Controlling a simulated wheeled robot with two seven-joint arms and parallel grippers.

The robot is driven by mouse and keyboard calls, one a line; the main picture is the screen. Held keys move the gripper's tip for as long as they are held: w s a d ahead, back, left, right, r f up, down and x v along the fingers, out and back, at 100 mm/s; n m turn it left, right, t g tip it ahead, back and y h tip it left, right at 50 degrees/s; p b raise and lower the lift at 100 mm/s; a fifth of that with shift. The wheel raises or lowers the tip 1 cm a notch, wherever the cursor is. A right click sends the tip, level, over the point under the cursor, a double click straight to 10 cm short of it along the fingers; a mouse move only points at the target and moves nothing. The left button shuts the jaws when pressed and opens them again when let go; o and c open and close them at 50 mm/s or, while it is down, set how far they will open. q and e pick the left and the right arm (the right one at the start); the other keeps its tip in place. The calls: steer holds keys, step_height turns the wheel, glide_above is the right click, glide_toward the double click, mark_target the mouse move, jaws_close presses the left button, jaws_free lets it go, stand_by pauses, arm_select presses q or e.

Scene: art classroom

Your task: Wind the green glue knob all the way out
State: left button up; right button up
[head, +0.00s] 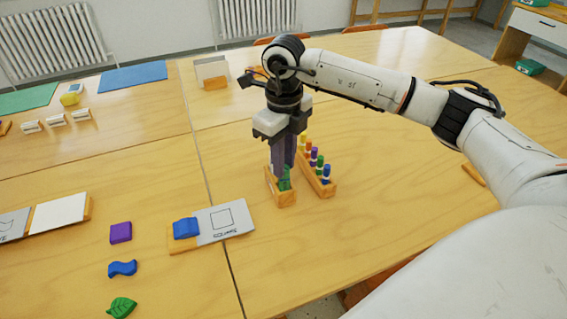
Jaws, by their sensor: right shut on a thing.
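My right gripper (282,172) points straight down over a small wooden holder (287,201) on the table. It is shut on a green glue piece (285,184), which shows between and below the fingers inside the holder. The fingers cover most of it, so I cannot make out the knob itself or how far it is wound. My left gripper is not in view.
A wooden rack (327,190) with several coloured glue sticks stands close at the right of the holder. A square card (224,222) and a blue block (186,228) lie at front left. A purple block (120,232), a blue wave (122,268) and a green leaf (121,306) lie further left.

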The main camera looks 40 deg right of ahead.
steer(key=m+p, duration=0.1)
steer(key=m, duration=0.3)
steer(key=shift+m, duration=0.3)
steer(key=o, duration=1.5)
steer(key=n+b, duration=0.1)
steer(key=n, duration=0.4)
steer(key=n+b, duration=0.1)
steer(key=n, duration=0.3)
steer(key=shift+n, duration=1.3)
